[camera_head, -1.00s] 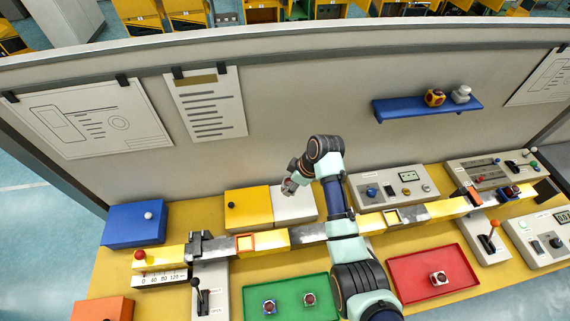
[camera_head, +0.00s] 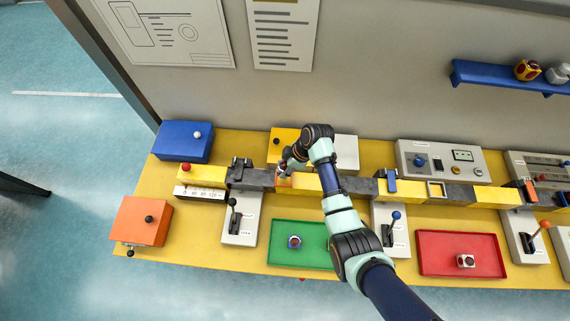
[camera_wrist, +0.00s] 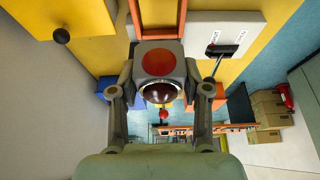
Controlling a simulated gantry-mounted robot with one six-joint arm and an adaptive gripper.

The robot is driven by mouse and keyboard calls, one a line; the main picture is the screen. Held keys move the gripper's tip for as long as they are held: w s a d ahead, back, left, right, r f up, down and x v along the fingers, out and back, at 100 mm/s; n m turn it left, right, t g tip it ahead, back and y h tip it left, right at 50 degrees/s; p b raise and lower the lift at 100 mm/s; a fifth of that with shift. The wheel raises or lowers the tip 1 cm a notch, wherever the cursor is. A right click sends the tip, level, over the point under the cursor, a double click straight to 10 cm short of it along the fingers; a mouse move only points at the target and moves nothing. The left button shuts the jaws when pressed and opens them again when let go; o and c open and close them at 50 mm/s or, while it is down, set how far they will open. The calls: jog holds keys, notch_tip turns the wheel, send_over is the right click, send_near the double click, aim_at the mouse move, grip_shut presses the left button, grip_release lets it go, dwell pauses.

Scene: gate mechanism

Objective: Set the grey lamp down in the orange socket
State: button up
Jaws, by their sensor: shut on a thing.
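The grey lamp (camera_wrist: 160,61), a light block with a red disc on one face and a dark red dome, is between the fingers of my gripper (camera_wrist: 160,78) in the wrist view. My gripper is shut on it. In the head view my gripper (camera_head: 284,164) is at the orange socket (camera_head: 284,181) on the long rail. In the wrist view the orange socket (camera_wrist: 182,14) is a square frame at the top edge, just beyond the lamp and partly cut off. Whether the lamp touches the socket cannot be told.
A green tray (camera_head: 284,261) with a lamp lies in front, partly behind my arm. A red tray (camera_head: 430,265) holds another lamp. A black-knobbed lever (camera_head: 233,202) stands left of the socket, a blue-knobbed lever (camera_head: 396,215) to its right. Boxes stand behind the rail.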

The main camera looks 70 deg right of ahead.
jog(key=shift+f+b, duration=2.4)
jog(key=shift+f, duration=0.55)
jog(key=shift+f, duration=0.35)
jog(key=o, duration=1.4)
jog(key=shift+c, duration=0.2)
jog(key=v, duration=1.2)
